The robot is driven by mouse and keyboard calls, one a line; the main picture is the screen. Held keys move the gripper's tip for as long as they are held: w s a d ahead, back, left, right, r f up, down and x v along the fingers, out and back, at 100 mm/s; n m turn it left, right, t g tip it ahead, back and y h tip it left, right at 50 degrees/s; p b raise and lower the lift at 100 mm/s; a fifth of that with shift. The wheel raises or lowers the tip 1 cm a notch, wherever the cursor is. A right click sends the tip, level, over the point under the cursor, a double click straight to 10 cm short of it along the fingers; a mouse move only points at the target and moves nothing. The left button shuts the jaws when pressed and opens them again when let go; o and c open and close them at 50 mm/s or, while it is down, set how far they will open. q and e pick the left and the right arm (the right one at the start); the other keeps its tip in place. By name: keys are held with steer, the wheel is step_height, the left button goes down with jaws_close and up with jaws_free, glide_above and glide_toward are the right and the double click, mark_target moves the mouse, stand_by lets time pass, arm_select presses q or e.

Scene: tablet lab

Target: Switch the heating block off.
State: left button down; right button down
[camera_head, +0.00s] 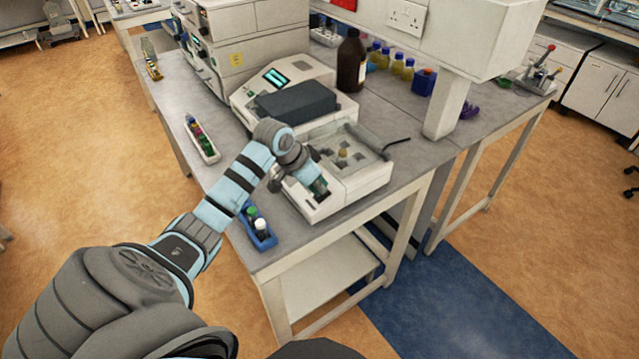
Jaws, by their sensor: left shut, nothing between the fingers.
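A white bench unit that looks like the heating block (371,183) stands near the front corner of the grey table. Its sunken grey top has several dark square openings, and a small tan-topped piece stands in it. My left gripper (320,193) is shut and empty, pointing down at the sloped front panel. It hides part of that panel, including any switch there. I cannot tell whether the fingertips touch it, nor whether the unit is on. My right gripper is not in view.
Behind stands a white instrument (340,101) with a dark block and lit display. A blue rack (262,241) with capped vials is at the front edge, and a white vial tray (205,150) further left. A brown bottle (351,62) and a white pillar (446,104) stand behind.

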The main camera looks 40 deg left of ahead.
mark_target(318, 198)
arm_select(q)
step_height(318, 198, up, 3)
steer(key=p, duration=0.3)
steer(key=shift+s+r, duration=0.1)
steer(key=shift+s, duration=0.05)
steer(key=w+d+r+v, duration=0.1)
steer(key=v, duration=0.9)
steer(key=shift+w+a+r+b, duration=0.25)
steer(key=shift+a+r+b, duration=0.05)
steer(key=shift+r+b, duration=0.05)
